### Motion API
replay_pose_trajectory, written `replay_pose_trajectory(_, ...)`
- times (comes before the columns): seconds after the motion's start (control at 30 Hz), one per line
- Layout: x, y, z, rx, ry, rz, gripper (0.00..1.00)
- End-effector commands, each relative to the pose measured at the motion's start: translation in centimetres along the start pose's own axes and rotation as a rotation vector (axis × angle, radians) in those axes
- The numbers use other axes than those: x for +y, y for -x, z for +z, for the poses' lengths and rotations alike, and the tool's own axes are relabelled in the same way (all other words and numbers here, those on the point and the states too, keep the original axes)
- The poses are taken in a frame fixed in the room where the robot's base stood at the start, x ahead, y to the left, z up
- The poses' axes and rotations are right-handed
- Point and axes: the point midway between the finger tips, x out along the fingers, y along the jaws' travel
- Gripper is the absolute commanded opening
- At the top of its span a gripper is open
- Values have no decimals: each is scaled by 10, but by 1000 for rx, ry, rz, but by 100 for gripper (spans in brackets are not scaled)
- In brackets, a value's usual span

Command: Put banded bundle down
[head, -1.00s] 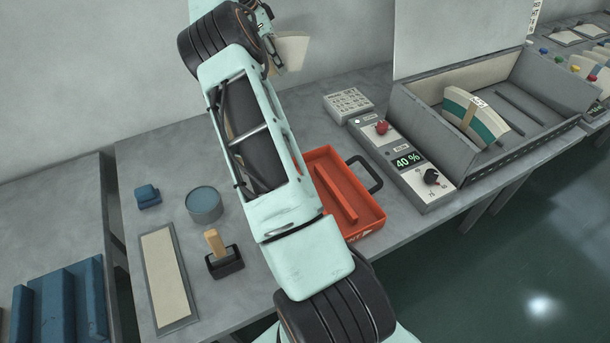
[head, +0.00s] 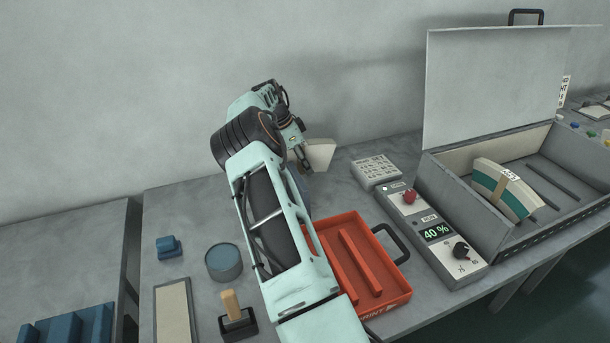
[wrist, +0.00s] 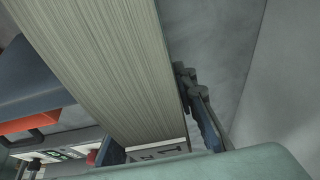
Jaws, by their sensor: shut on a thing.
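My gripper (head: 301,157) is shut on a cream stack of sheets (head: 318,154), held behind the red tray and left of the keypad. The stack fills much of the wrist view (wrist: 105,65), its sheet edges facing the camera. A white patch with dark marks shows at its lower end; I cannot make out a band on it. A finger (wrist: 205,115) lies along its right side. In the head view my arm hides part of the bench below, and I cannot tell whether the stack touches anything. Another bundle (head: 488,182), with a tan band and green stripe, lies in the grey box.
The grey box (head: 475,222) has its lid (head: 490,85) up. A control unit (head: 450,255) reading 40 % and a keypad (head: 376,170) stand left of it. The red tray (head: 398,297) is partly behind my arm. A round blue tin (head: 224,263) and a wooden-handled stamp (head: 233,308) stand left.

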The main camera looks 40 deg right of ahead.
Motion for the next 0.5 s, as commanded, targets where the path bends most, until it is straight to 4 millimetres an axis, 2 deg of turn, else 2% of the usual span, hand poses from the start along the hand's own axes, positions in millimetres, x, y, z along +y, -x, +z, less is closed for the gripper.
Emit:
replay_pose_trajectory(0.13,0,-8,3,1,0,-2,0)
replay_pose_trajectory(0.33,0,-33,13,2,0,0,0)
replay_pose_trajectory(0.5,-1,-35,14,2,-1,-3,0)
